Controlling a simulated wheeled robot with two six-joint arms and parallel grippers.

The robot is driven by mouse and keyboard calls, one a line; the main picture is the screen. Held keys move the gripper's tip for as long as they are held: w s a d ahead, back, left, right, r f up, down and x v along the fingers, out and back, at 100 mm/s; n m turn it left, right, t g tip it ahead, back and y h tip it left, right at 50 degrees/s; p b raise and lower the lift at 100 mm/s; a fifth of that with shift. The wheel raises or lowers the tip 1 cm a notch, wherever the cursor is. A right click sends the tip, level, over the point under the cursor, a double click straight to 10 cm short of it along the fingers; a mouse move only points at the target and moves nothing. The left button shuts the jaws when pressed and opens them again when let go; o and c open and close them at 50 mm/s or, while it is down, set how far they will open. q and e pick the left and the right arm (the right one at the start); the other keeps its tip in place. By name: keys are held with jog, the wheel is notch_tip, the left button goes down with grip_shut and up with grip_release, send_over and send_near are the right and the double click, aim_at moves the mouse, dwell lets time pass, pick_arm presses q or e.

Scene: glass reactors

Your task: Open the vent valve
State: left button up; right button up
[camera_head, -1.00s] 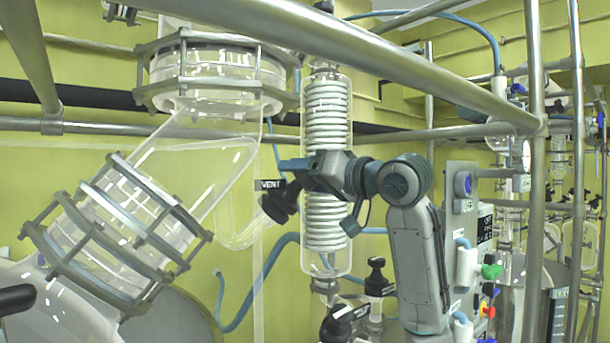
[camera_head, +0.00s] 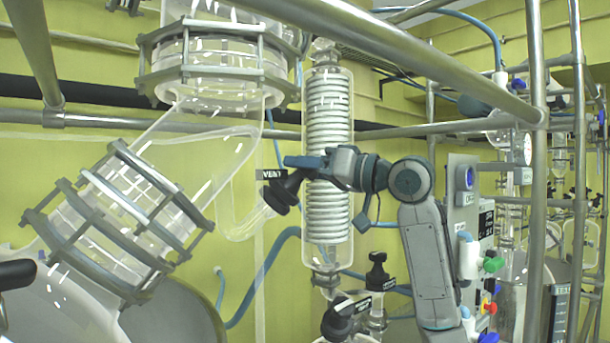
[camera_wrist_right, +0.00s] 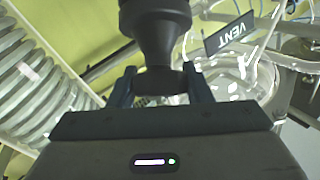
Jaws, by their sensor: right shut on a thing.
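The vent valve has a black knob (camera_head: 283,190) on a glass side arm, with a black "VENT" label (camera_head: 271,174) beside it. My right gripper (camera_head: 292,163) reaches in from the right, in front of the coiled condenser, and its fingers are at the knob. In the right wrist view the knob (camera_wrist_right: 156,45) stands between the two fingers of the gripper (camera_wrist_right: 160,88), which are shut on it. The "VENT" label (camera_wrist_right: 229,33) shows to the right of the knob there. My left gripper is not in view.
The coiled glass condenser (camera_head: 328,130) stands right behind my right gripper. A steel rail (camera_head: 400,50) crosses above. Flanged glass joints (camera_head: 120,220) lie to the left. Another black-knobbed valve (camera_head: 338,320) is below, and a control panel (camera_head: 465,200) is at the right.

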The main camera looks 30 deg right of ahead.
jog(key=n+g+y, duration=0.1)
jog(key=n+y, duration=0.1)
jog(key=n, duration=0.1)
jog(key=n+g+y+b, duration=0.1)
jog(key=n+g+y, duration=0.1)
jog(key=n+y, duration=0.1)
jog(key=shift+n, duration=0.4)
jog(key=n+g+y, duration=0.1)
jog(key=n+g, duration=0.1)
jog(key=n, duration=0.1)
jog(key=n+g+y, duration=0.2)
jog(key=n+g, duration=0.1)
jog(key=shift+s, duration=0.1)
jog(key=shift+n+g, duration=0.4)
jog(key=shift+n, duration=0.2)
jog(key=o, duration=1)
jog(key=shift+d, duration=0.15)
